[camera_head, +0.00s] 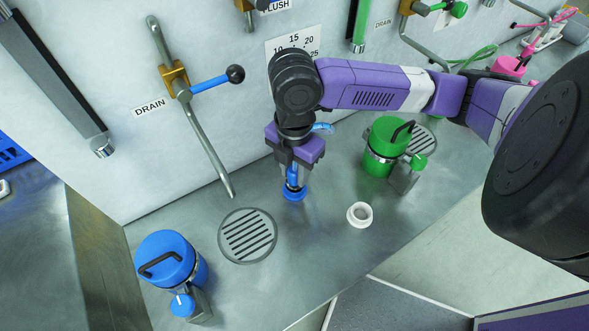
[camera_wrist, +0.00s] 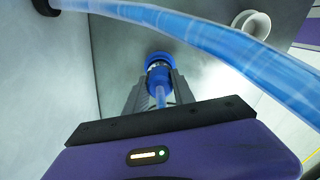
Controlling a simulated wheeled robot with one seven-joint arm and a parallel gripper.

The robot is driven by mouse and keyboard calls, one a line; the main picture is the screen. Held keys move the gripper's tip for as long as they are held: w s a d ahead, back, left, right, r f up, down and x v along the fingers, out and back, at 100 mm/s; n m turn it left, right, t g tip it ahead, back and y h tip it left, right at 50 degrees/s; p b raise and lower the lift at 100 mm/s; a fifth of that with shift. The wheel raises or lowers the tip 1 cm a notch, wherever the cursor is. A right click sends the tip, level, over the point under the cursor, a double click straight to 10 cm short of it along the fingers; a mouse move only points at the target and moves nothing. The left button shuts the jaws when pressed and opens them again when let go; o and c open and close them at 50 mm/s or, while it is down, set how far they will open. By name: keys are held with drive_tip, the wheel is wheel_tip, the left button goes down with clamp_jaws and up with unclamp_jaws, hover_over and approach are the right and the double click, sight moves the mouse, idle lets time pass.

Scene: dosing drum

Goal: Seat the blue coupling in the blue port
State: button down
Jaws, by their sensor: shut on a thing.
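My gripper (camera_head: 292,172) points down and is shut on the blue coupling (camera_head: 293,194), above the steel counter near the wall. In the wrist view the coupling (camera_wrist: 158,62) sits between the two dark fingers, its round end facing away from the camera. A translucent blue hose (camera_wrist: 200,38) arches across the wrist view, with one end at a dark fitting on the wall side. A blue drum (camera_head: 165,258) stands at the left, with a grey block beside it bearing a round blue piece (camera_head: 183,304). I cannot tell whether that piece is the blue port.
A round drain grate (camera_head: 247,236) lies between the blue drum and my gripper. A white ring (camera_head: 359,214) sits on the counter to the right. A green drum (camera_head: 387,145) stands behind it. A drain pipe with a blue-handled lever (camera_head: 210,84) hangs from the wall.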

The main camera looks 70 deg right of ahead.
drive_tip(key=shift+f, duration=0.25)
drive_tip(key=c, duration=1)
unclamp_jaws()
drive_tip(key=shift+o, duration=0.2)
drive_tip(key=shift+r+p, duration=2.7)
drive_tip(key=shift+r, duration=0.9)
drive_tip(key=shift+s+f, duration=0.1)
